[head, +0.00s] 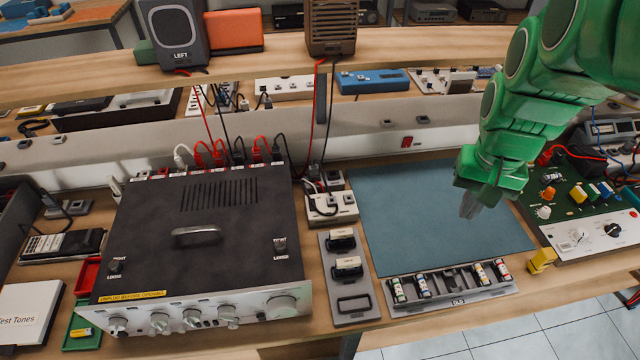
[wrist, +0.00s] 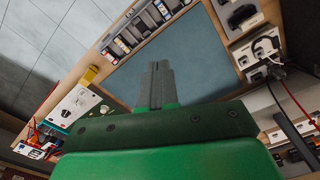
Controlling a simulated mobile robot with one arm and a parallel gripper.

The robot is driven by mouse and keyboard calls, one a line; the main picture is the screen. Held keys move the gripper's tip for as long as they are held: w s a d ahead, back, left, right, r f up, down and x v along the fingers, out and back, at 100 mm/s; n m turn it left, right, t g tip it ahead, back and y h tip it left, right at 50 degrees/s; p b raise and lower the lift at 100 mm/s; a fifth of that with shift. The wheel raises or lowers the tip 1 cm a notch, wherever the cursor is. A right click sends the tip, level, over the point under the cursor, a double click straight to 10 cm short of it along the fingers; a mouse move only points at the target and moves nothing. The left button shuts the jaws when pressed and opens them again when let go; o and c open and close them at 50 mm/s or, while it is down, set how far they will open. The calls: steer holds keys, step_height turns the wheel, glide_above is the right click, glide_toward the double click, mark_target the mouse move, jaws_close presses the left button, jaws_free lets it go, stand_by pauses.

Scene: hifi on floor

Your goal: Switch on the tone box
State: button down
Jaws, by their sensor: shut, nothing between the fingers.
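A box with a green top and white sloped front (head: 590,230) stands at the right of the bench; I take it for the tone box, but I read no name on it. Its front carries a black knob (head: 612,230) and a white dial, and coloured parts sit on its top. Its white front also shows at the left in the wrist view (wrist: 78,108). Whether it is on I cannot tell. My gripper (head: 469,208) is shut and empty above the blue-grey mat, left of this box and apart from it. Its fingers meet in the wrist view (wrist: 158,84).
The blue-grey mat (head: 415,205) is bare. A tray of small cylinders (head: 450,288) lies at its front edge, with a yellow block (head: 541,260) to the right. A large black amplifier (head: 205,235) stands left. Red and black leads run behind; a shelf with speakers (head: 172,35) crosses above.

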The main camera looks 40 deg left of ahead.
steer(key=w+a+f+n, duration=0.1)
steer(key=w+a, duration=0.1)
steer(key=a, duration=0.6)
steer(key=w+a+f+n, duration=0.2)
steer(key=a, duration=0.6)
steer(key=n+y, duration=0.1)
steer(key=n, duration=0.2)
glide_above(312, 199)
steer(key=s+d, duration=0.2)
steer(key=shift+t, duration=0.4)
steer(key=f, duration=0.4)
steer(key=shift+w+a+f, duration=0.2)
steer(key=shift+a, duration=0.05)
steer(key=f, duration=0.4)
steer(key=w+f, duration=0.1)
steer(key=f, duration=0.4)
steer(key=a+f, duration=0.1)
steer(key=f, duration=0.4)
steer(key=shift+w+a, duration=0.1)
steer(key=shift+w, duration=0.05)
